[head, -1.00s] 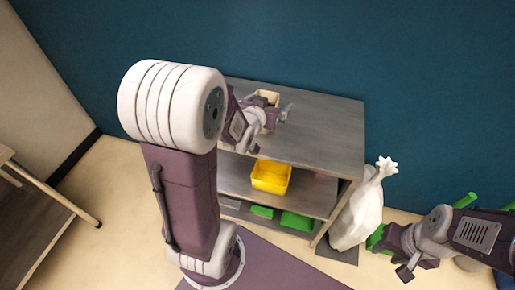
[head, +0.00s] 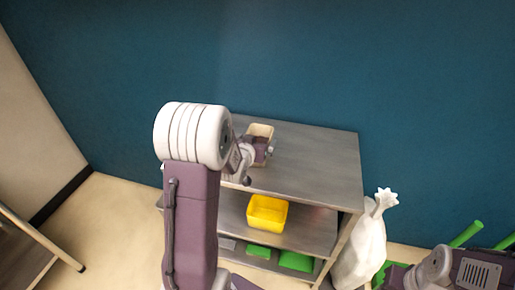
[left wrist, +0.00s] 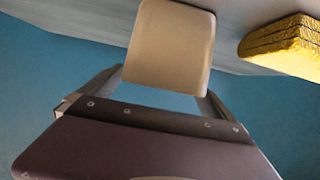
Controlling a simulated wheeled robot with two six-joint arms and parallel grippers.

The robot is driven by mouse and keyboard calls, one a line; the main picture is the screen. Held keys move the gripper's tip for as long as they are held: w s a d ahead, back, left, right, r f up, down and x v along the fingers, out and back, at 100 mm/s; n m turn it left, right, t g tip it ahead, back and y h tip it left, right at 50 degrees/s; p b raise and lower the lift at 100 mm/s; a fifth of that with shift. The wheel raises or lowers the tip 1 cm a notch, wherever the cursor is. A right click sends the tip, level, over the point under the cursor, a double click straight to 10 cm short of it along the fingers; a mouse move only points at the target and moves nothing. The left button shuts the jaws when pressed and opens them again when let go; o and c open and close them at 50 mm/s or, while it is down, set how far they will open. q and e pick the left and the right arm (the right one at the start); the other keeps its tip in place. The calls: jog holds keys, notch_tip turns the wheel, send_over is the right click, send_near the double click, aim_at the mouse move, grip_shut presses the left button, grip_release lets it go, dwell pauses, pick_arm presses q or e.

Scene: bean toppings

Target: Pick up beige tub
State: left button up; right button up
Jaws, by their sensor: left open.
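The beige tub (head: 261,130) stands near the back left of the grey shelf's top. My left gripper (head: 264,153) is at the tub's near side in the head view and partly covers it. In the left wrist view the tub (left wrist: 170,42) shows between the open fingers of my left gripper (left wrist: 165,84), at and beyond their tips. I cannot tell whether a finger touches it. My right gripper (head: 396,277) is low at the right of the head view, partly cut off, and its jaws are unclear.
The grey shelf unit (head: 312,158) has a clear top right of the tub. A yellow bin (head: 267,213) is on its middle level, green items (head: 296,261) below. A white sack (head: 362,245) stands at right. A yellow textured object (left wrist: 285,45) shows in the left wrist view.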

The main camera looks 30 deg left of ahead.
pick_arm(q)
jog(key=x, duration=0.3)
jog(key=shift+f, duration=0.1)
jog(key=shift+s, duration=0.15)
jog(key=shift+c, duration=0.9)
jog(key=c, duration=1.7)
jog(key=s+d+r+p, duration=0.2)
jog(key=d+r+p, duration=0.1)
jog(key=d+r, duration=0.8)
jog(key=shift+s+d+r+p, duration=0.15)
jog(key=shift+s+d+p, duration=0.05)
jog(key=shift+s+p, duration=0.15)
